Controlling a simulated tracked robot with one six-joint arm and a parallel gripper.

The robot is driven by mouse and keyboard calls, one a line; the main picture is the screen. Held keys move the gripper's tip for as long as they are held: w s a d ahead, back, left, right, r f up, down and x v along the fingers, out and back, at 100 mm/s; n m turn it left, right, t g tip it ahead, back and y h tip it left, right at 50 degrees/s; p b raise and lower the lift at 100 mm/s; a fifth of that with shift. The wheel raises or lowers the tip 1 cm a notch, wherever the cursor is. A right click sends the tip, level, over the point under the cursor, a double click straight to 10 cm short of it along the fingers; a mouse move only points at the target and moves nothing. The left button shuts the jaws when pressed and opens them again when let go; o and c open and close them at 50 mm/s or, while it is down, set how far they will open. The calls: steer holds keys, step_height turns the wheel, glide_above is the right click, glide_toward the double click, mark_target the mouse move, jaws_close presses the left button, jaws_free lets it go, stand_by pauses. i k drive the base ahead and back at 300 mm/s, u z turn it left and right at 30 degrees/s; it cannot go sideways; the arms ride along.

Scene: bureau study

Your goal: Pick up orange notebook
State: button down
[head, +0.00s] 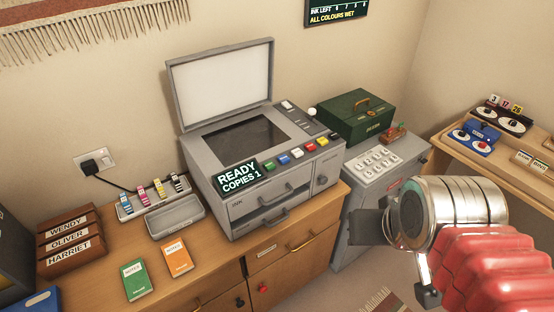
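The orange notebook (177,262), marked NOTES, lies flat on the wooden bureau top near its front edge, in the lower left of the head view. A green notebook (137,281), also marked NOTES, lies just left of it, with a small gap between. My gripper (394,262) is at the lower right, well to the right of the orange notebook and apart from it. Its two dark fingers are spread apart with nothing seen between them. Nothing hides the orange notebook.
A grey copier (262,205) with its lid up stands behind and right of the notebooks. A grey tray (176,218) and ink rack (154,196) lie behind them. Wooden name racks (72,245) stand left. A grey cabinet (350,235) with a green box (357,117) stands right of the copier.

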mark_target(178, 260)
steer(key=z, duration=0.85)
steer(key=k, duration=1.25)
steer(key=u, duration=0.95)
steer(key=i, duration=1)
steer(key=u, duration=0.1)
